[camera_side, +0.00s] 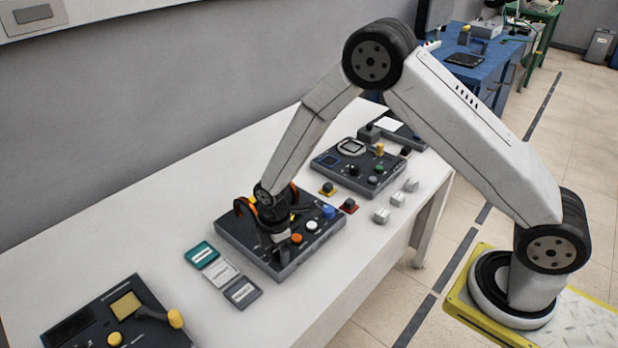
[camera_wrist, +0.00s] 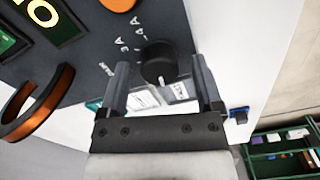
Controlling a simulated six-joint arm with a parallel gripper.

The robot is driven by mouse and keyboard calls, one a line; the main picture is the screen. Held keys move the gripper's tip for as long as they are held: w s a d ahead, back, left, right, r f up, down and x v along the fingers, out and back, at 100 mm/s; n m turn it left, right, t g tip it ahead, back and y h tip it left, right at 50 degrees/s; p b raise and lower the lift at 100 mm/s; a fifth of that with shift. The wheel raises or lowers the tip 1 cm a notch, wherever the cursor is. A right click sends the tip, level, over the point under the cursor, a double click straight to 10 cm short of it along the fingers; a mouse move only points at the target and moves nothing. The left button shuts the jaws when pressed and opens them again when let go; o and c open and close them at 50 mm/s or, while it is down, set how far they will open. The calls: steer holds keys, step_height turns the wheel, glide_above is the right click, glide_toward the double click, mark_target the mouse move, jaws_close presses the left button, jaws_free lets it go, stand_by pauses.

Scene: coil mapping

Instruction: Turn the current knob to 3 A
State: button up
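The current knob (camera_wrist: 158,58) is a round black knob on a dark console, with white markings ending in A beside it, rotated in the wrist view. Its white pointer mark (camera_wrist: 162,82) faces the bottom of the wrist picture, away from those markings. My gripper (camera_wrist: 160,72) is open, one finger on each side of the knob, with gaps showing on both sides. In the side view my gripper (camera_side: 280,238) is low over the front left part of the console (camera_side: 248,250) and hides the knob.
An orange button (camera_side: 296,238), white button (camera_side: 313,225) and blue button (camera_side: 328,211) lie right of my gripper. Several label cards (camera_side: 221,272) lie left of the console. Bare table lies in front.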

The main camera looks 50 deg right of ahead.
jaws_close()
steer(key=shift+m, duration=0.5)
steer(key=m, duration=1)
steer(key=shift+w+m, duration=0.1)
steer(key=shift+m, duration=0.2)
steer(key=m, duration=0.6)
steer(key=shift+d, duration=0.15)
steer(key=m, duration=0.6)
